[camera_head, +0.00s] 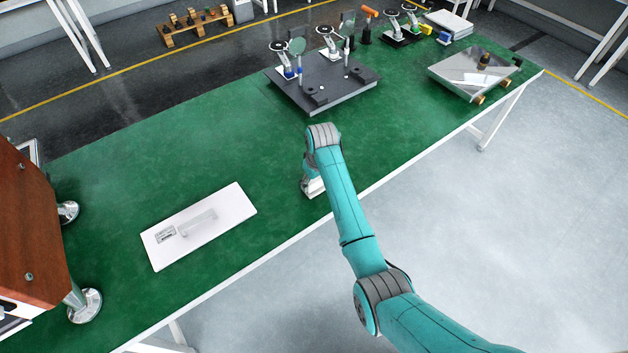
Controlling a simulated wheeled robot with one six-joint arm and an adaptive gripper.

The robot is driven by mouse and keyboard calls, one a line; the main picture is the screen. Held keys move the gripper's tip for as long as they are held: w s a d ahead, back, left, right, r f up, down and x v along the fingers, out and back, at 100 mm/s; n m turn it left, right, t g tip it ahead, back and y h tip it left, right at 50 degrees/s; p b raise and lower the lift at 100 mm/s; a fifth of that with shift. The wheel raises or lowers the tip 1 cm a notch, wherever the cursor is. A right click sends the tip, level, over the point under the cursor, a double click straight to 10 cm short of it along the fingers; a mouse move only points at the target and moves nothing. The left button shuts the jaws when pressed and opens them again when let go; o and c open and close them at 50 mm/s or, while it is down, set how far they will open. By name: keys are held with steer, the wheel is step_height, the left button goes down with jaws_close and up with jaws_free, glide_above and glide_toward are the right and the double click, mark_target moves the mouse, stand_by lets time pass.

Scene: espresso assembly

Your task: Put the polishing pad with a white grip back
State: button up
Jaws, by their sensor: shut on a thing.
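My gripper (309,180) points down over the green table, left of the table's front edge. It is mostly hidden behind my teal wrist, and its fingertips are not clear. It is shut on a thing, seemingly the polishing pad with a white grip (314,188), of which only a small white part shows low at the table. Whether the pad touches the table cannot be told. A white flat board (225,221) with a pale raised or marked shape in its middle and a small printed label lies to the left of my gripper.
A dark grey plate (320,97) with stands and small tools is farther back. A shiny metal plate (478,62) on wooden blocks is at the far right. A brown wooden-sided machine (28,215) on metal feet stands at the left. The green table (170,150) is clear between them.

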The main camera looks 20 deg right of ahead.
mark_target(318, 191)
steer(key=shift+f, duration=0.1)
steer(key=o, duration=1)
steer(key=r, duration=0.4)
steer(key=s+r, duration=0.1)
steer(key=r, duration=0.7)
steer(key=shift+s+d, duration=0.3)
steer(key=shift+s, duration=0.1)
